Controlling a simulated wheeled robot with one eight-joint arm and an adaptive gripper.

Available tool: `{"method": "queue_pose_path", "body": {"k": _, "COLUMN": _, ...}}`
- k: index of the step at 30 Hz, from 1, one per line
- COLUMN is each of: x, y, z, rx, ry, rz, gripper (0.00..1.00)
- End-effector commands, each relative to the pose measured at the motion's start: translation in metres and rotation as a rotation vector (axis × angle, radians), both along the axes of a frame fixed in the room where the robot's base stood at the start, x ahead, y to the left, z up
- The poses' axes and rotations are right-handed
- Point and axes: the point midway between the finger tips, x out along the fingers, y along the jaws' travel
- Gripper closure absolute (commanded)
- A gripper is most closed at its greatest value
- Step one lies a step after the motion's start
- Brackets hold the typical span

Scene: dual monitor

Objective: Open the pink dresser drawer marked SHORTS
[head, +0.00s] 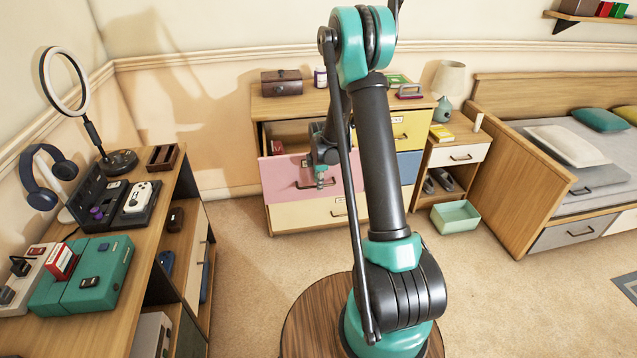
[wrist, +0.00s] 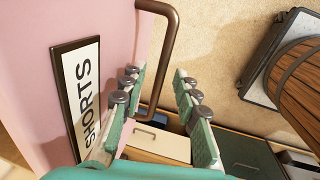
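The pink drawer (head: 283,178) of the wooden dresser stands pulled out, and its open inside shows behind the front. In the wrist view its pink front (wrist: 95,25) carries a framed SHORTS label (wrist: 82,90) and a brown bar handle (wrist: 171,40). My gripper (head: 320,182) is at the drawer's front by the handle. In the wrist view my gripper (wrist: 159,76) has its green fingers apart, with the handle's lower part showing in the gap. I cannot tell whether a finger touches the handle. My arm hides part of the dresser in the head view.
A yellow drawer (head: 410,129) and a blue drawer (head: 408,166) are to the right, and a cream drawer (head: 300,214) is below. A nightstand (head: 458,153) and a green bin (head: 455,216) stand further right. A cluttered desk (head: 130,290) is at left. Carpet (head: 240,240) before the dresser is clear.

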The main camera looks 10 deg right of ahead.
Motion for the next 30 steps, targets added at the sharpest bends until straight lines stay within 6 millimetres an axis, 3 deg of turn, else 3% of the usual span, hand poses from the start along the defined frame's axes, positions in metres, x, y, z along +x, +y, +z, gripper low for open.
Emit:
{"method": "queue_pose_path", "body": {"k": 5, "x": -0.001, "y": 0.000, "z": 0.008, "rx": 0.000, "ry": 0.000, "rz": 0.000, "gripper": 0.69}}
{"method": "queue_pose_path", "body": {"k": 21, "x": -0.018, "y": -0.001, "z": 0.093, "rx": 0.000, "ry": 0.000, "rz": 0.000, "gripper": 0.69}}
{"method": "queue_pose_path", "body": {"k": 30, "x": -0.022, "y": -0.001, "z": 0.117, "rx": 0.000, "ry": 0.000, "rz": 0.000, "gripper": 0.69}}
